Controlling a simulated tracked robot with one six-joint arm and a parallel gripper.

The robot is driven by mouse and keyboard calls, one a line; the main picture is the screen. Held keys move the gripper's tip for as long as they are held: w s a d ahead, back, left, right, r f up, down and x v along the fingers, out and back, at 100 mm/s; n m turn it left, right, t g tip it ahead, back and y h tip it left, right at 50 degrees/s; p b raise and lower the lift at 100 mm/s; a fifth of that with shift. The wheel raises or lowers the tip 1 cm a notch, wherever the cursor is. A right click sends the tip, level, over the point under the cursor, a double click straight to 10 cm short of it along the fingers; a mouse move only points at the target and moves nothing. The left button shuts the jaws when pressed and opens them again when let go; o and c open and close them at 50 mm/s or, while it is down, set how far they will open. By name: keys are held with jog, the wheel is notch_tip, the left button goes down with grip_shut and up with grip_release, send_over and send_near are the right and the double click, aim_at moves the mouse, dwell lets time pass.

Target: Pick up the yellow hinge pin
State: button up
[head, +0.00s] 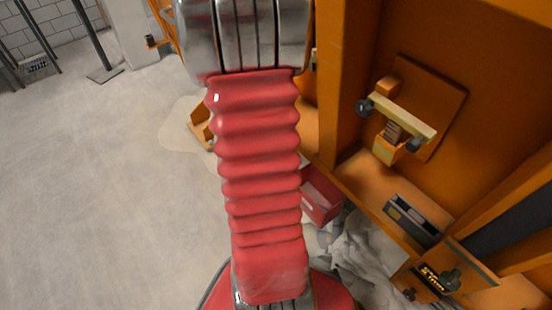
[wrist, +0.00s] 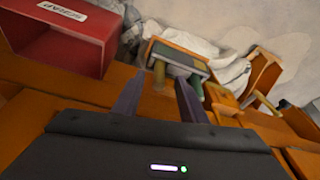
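In the wrist view my gripper (wrist: 161,92) has its two dark fingers apart, with a gap between them. A short yellowish upright cylinder (wrist: 159,74) shows in that gap, just beyond the fingertips; it may be the yellow hinge pin. I cannot tell whether a finger touches it. A greenish cylinder (wrist: 195,86) stands to its right, near the right fingertip. Both are by an orange box with a grey top (wrist: 178,58). In the head view my gripper is not seen, and I cannot pick out the pin there.
A red box marked SCRAP (wrist: 62,38) is at upper left in the wrist view. Orange brackets (wrist: 222,98) stand at right. In the head view, a pale yellow bar with dark knobs (head: 403,115) is on the orange wall, above a grey slotted box (head: 412,220). Grey floor (head: 110,200) is open at left.

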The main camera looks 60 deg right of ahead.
jog(key=shift+f, duration=0.1)
jog(key=shift+x, duration=2.5)
jog(key=shift+d, duration=0.15)
grip_shut()
